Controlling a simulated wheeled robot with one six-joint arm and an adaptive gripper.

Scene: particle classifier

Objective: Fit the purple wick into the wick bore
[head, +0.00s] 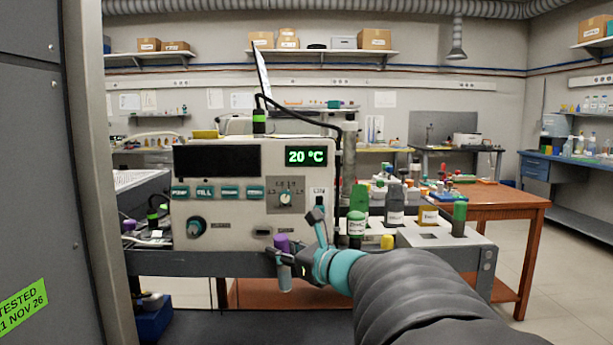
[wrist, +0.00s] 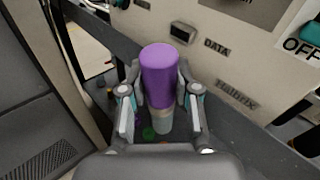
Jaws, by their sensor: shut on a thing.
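The purple wick (head: 281,243) has a purple upper part and a pale grey lower part. It stands about upright in my gripper (head: 284,258), in front of the cream instrument (head: 232,215). In the wrist view the wick (wrist: 159,75) sits between the two fingers of my gripper (wrist: 160,112), which are shut on it near its pale part. The wick is apart from the instrument's front panel, which lies behind and to the right in the wrist view. I cannot make out the wick bore in either view.
The instrument has a "20 °C" display (head: 306,156), a knob (head: 196,227) and a DATA port (wrist: 181,33). Green-capped bottles (head: 357,215) stand on the bench to the right. A dark grey cabinet (head: 40,180) fills the left side.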

